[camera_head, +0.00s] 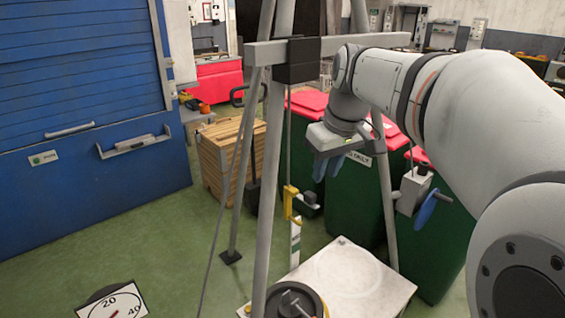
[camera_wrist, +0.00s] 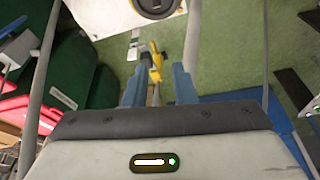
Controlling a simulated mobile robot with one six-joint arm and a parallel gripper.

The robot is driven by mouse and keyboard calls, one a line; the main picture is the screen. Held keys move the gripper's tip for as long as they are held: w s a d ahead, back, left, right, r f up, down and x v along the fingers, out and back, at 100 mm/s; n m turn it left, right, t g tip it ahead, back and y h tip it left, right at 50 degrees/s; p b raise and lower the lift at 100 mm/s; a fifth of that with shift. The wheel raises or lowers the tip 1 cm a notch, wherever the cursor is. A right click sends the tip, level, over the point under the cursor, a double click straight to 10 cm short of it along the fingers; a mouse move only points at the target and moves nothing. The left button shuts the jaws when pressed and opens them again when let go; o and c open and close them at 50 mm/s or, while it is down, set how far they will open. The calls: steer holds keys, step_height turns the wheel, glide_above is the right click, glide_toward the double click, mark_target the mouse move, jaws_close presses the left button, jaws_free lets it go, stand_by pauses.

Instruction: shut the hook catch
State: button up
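A yellow hook (camera_head: 291,203) hangs from a thin grey rod under the black block of the frame. It also shows in the wrist view (camera_wrist: 155,62), beyond my fingertips and in line with the gap between them. A dark part with a small green patch (camera_head: 308,199) sits at its right side. The catch is too small to tell open from shut. My gripper (camera_head: 328,167) points down, above and to the right of the hook, apart from it. In the wrist view my gripper (camera_wrist: 158,87) has its two blue fingers spread with nothing held.
A grey frame (camera_head: 268,150) with slanted legs surrounds the hook. A white platform (camera_head: 350,275) with a dark round weight (camera_head: 295,302) lies below. Green bins with red lids (camera_head: 350,200) stand behind. A box with a blue handwheel (camera_head: 430,208) is at the right.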

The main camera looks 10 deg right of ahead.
steer(key=shift+n, duration=0.9)
steer(key=w, duration=0.2)
steer(key=w+r, duration=0.1)
steer(key=w, duration=0.1)
steer(key=w+d+r, duration=0.1)
steer(key=w, duration=0.1)
steer(key=shift+w+d+r+b, duration=0.1)
steer(key=shift+r+b, duration=0.15)
steer(key=shift+b, duration=0.15)
jaws_close()
steer(key=shift+w+d+r+y, duration=0.1)
steer(key=shift+w+r+y, duration=0.2)
steer(key=shift+w, duration=0.25)
steer(key=p, duration=0.1)
glide_toward(308, 193)
steer(key=x, duration=0.5)
steer(key=shift+w, duration=0.15)
steer(key=shift+f, duration=0.75)
